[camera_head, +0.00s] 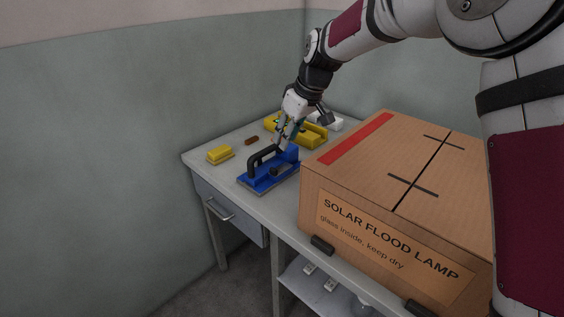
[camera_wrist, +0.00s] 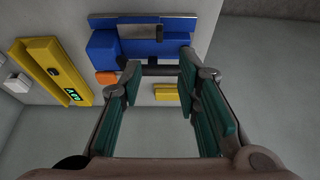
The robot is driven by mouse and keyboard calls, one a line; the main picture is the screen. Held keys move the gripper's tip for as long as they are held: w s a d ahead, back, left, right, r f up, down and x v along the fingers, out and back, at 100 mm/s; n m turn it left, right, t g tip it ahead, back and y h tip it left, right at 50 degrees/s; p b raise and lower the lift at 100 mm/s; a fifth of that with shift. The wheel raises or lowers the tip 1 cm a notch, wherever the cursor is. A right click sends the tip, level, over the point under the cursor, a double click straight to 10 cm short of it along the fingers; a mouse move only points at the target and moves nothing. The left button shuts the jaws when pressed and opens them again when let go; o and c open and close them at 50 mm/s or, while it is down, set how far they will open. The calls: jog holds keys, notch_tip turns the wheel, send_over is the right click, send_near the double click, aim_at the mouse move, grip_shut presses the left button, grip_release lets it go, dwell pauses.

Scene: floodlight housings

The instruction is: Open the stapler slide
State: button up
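A blue device with a black arched handle (camera_head: 264,158), which I take to be the stapler, stands on the grey table. Its blue body (camera_head: 265,182) has a grey base plate. It also shows at the top of the wrist view (camera_wrist: 200,42). I cannot make out which part is the slide. My gripper (camera_head: 284,140) is above the right, rear end of the device. In the wrist view its green-padded fingers (camera_wrist: 160,77) are apart, with a dark bar of the device seen across the gap near their tips. I cannot tell whether they touch it.
A large cardboard box (camera_head: 435,165) stands close on the right. A yellow device with a green display (camera_wrist: 50,72) and white items (camera_head: 325,120) are behind. The table's front-left corner is clear.

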aim_at(273, 169)
jog(key=b+x, duration=0.1)
jog(key=x, duration=1.2)
jog(key=shift+f, duration=0.3)
grip_shut()
jog(key=shift+a, duration=0.1)
